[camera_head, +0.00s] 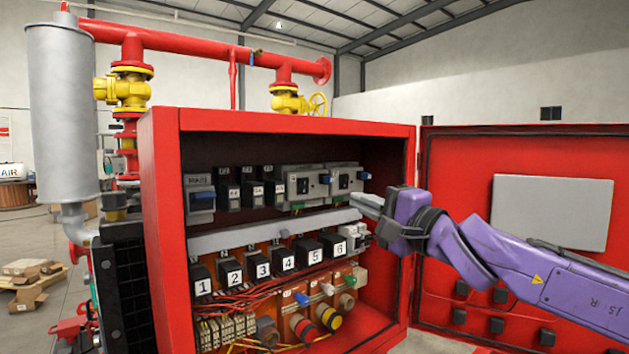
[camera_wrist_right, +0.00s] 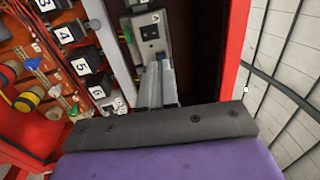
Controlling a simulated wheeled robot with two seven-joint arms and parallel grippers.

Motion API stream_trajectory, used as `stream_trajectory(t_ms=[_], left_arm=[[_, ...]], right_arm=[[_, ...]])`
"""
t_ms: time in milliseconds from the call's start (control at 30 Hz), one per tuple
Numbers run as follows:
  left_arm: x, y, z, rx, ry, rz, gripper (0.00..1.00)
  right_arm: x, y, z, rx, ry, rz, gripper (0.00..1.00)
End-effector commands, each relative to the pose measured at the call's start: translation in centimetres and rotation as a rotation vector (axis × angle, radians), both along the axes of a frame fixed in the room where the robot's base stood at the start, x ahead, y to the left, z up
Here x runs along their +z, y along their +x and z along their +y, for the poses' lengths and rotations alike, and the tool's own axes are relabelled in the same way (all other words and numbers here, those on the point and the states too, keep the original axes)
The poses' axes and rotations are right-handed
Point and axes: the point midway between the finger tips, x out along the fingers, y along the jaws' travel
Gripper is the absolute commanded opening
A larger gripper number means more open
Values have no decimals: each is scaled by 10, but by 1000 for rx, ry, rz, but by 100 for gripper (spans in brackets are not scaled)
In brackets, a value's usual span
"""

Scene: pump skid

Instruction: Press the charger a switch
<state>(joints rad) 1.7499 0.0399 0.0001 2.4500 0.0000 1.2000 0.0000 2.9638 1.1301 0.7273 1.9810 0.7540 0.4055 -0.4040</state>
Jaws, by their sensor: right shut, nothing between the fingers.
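Inside the open red cabinet (camera_head: 160,200), two grey units with blue switches sit at the right of the upper row. The blue switch (camera_head: 363,176) of the right unit is just above my right gripper (camera_head: 368,204), which is shut and empty at the cabinet's right side. In the right wrist view, the closed fingers (camera_wrist_right: 162,84) point at a grey unit (camera_wrist_right: 151,38) with a blue lever. My left gripper is out of view.
A grey duct (camera_head: 270,232) runs below the upper row. Black numbered modules (camera_head: 262,264) and red wires (camera_head: 240,298) fill the lower part. The open red door (camera_head: 470,180) stands at the right, behind my right arm.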

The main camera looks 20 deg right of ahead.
Motion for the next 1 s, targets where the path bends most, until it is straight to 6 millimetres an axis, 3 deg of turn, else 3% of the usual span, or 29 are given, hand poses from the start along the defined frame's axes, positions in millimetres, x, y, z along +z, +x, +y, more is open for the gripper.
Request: stream_trajectory(t_ms=[300, 467, 600, 700, 1000], left_arm=[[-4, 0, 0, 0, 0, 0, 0], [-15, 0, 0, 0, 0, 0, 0], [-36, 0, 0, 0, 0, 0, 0], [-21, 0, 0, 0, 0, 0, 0], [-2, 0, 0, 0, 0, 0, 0]], right_arm=[[-3, 6, 3, -2, -5, 5, 0], [-2, 26, 11, -6, -12, 5, 0], [-2, 47, 18, -7, -12, 3, 0], [9, 69, 25, -2, -3, 12, 0], [19, 120, 44, -3, -3, 9, 0]])
